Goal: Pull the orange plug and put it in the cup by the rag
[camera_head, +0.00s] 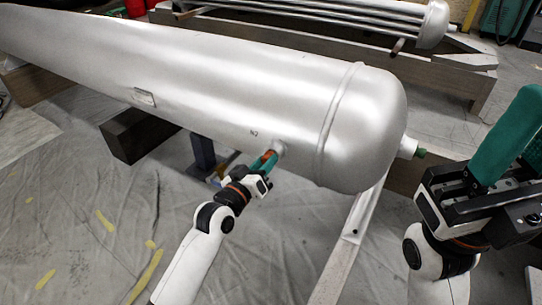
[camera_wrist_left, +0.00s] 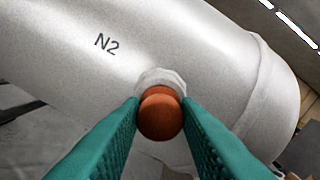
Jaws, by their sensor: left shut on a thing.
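The orange plug (camera_wrist_left: 160,117) sits at a pale, collared port (camera_wrist_left: 160,79) on the side of the large silver tank (camera_head: 215,75), just below the N2 marking. My left gripper (camera_head: 270,158) is shut on the plug, with one teal finger on each side of it. The plug appears seated in the port or right against it; I cannot tell which. My right gripper (camera_head: 504,140) is at the right edge, away from the tank; its fingers overlap, so its opening is unclear. I cannot make out a cup or a rag in either view.
The tank rests on dark wooden blocks (camera_head: 137,135). A green plug (camera_head: 420,153) is on its right end. A metal beam (camera_head: 350,235) slants across the floor below it. A tube bundle (camera_head: 350,18) lies behind. The sheeted floor (camera_head: 90,200) at left front is clear.

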